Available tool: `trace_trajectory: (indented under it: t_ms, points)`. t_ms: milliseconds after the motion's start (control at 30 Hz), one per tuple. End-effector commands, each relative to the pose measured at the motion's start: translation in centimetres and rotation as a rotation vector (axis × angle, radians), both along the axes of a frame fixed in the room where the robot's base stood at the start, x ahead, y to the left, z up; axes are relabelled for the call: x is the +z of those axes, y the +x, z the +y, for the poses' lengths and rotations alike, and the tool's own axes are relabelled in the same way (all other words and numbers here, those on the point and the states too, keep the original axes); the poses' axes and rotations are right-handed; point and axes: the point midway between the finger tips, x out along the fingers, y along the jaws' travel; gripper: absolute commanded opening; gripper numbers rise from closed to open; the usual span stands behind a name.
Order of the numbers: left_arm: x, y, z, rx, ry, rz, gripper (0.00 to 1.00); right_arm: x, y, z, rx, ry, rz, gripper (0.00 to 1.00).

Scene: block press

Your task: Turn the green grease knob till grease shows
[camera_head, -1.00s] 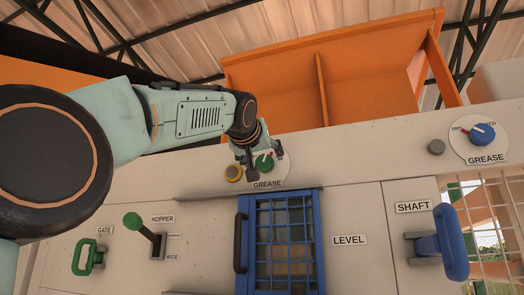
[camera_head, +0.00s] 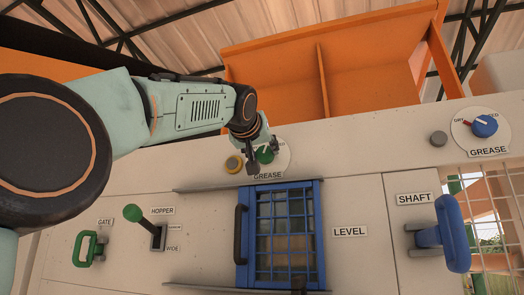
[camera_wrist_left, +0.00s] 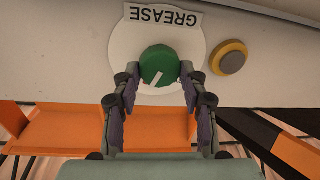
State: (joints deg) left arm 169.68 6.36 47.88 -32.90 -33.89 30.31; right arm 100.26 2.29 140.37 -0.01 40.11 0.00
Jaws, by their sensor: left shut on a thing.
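The green grease knob (camera_head: 265,155) sits on a round white plate (camera_head: 284,158) labelled GREASE on the pale panel. My left gripper (camera_head: 264,154) reaches it from above left. In the left wrist view, which is upside down, the green knob (camera_wrist_left: 159,65) lies between the two fingertips of my left gripper (camera_wrist_left: 160,84). They are shut on its sides. A white mark on the knob face points down and slightly left there. A yellow-ringed round fitting with a grey centre (camera_wrist_left: 229,57) sits beside the plate. I cannot make out any grease. My right gripper is out of view.
A blue grease knob (camera_head: 485,125) is on another plate at far right. Below are a green-handled hopper lever (camera_head: 133,214), a green gate handle (camera_head: 85,248), a blue mesh door (camera_head: 287,235) and a blue shaft handle (camera_head: 453,233). An orange hopper (camera_head: 370,65) stands behind.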

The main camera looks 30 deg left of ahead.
Motion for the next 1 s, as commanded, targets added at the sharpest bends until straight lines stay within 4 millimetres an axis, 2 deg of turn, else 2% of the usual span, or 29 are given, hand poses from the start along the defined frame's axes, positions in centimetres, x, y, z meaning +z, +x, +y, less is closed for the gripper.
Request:
trace_trajectory:
  t_ms: [167,600,1000]
  points:
    - [-0.5,0.3,0.1,0.0,0.031,0.017,0.11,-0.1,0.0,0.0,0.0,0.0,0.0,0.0]
    - [-0.8,0.3,0.2,0.002,0.371,0.103,0.11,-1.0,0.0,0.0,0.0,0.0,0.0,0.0]
    - [-0.9,0.4,0.2,0.002,0.399,0.115,0.11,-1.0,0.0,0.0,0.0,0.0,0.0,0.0]
